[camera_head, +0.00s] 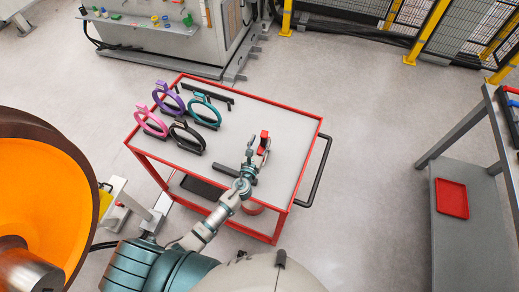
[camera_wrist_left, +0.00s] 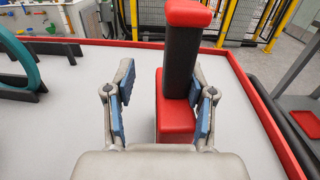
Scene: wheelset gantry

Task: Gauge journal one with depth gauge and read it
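A red-and-black upright tool (camera_head: 264,135), probably the depth gauge, stands on the red-rimmed cart (camera_head: 283,113). In the left wrist view the tool (camera_wrist_left: 181,60) has a red top, a black shaft and a red lower block. My left gripper (camera_head: 255,153) is at the tool; in its wrist view the gripper (camera_wrist_left: 161,100) is open, with blue pads on either side of the red block. The right pad is close to the block; whether they touch I cannot tell. The left pad is clearly apart. A metal axle end (camera_head: 28,272) shows beside a large orange wheel (camera_head: 45,200). My right gripper is not in view.
Purple (camera_head: 168,97), pink (camera_head: 151,122), teal (camera_head: 205,111) and black (camera_head: 187,137) ring gauges stand on the cart's left half. A black bar (camera_head: 207,94) lies behind them. A bench with a red tray (camera_head: 452,198) is at right. Floor between is clear.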

